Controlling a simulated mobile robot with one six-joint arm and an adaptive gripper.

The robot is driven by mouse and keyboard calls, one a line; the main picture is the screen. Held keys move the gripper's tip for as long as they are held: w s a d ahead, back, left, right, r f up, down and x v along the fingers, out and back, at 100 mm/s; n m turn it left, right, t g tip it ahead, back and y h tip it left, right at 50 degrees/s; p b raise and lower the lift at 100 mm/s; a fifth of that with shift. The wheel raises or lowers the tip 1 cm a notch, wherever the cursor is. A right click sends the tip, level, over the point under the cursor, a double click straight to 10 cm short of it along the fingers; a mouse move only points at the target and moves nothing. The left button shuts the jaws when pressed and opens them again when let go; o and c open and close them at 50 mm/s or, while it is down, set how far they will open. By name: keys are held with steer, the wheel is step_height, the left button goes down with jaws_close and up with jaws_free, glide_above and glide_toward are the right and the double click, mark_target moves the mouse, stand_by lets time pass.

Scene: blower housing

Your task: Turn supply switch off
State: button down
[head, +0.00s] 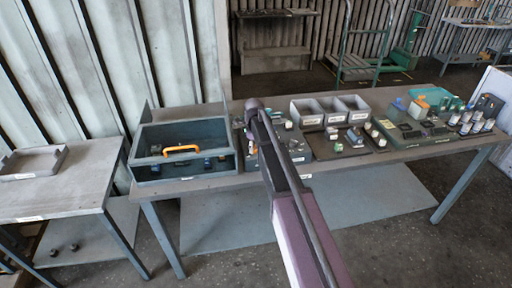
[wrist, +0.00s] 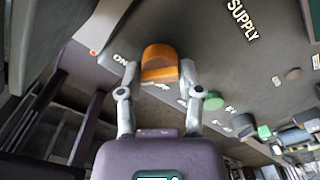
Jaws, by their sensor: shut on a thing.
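The supply switch is an orange rounded knob (wrist: 160,57) on a dark grey panel (wrist: 225,60) in the wrist view. White lettering reads "SUPPLY" at upper right of the panel. An "ON" label sits just left of the knob; another small label at its lower right is partly hidden by a finger. My gripper (wrist: 160,74) is shut on the knob, one finger at each side. In the head view my arm covers my gripper and the knob; part of the dark panel (head: 298,154) shows beside the arm.
A green button (wrist: 213,101) lies right of the fingers. On the bench (head: 225,182), an open grey box (head: 180,185) with an orange handle stands left of my arm. Grey bins (head: 308,121) and a green case (head: 425,146) stand right. A side table (head: 75,190) is at far left.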

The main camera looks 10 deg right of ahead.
steer(key=shift+w, duration=0.1)
steer(key=n, duration=0.4)
steer(key=shift+w+a, duration=0.1)
steer(key=shift+a, duration=0.05)
steer(key=n, duration=0.9)
steer(key=shift+n, duration=0.3)
steer(key=shift+s+n, duration=0.2)
steer(key=shift+n, duration=2)
steer(key=shift+c, duration=1.3)
jaws_free()
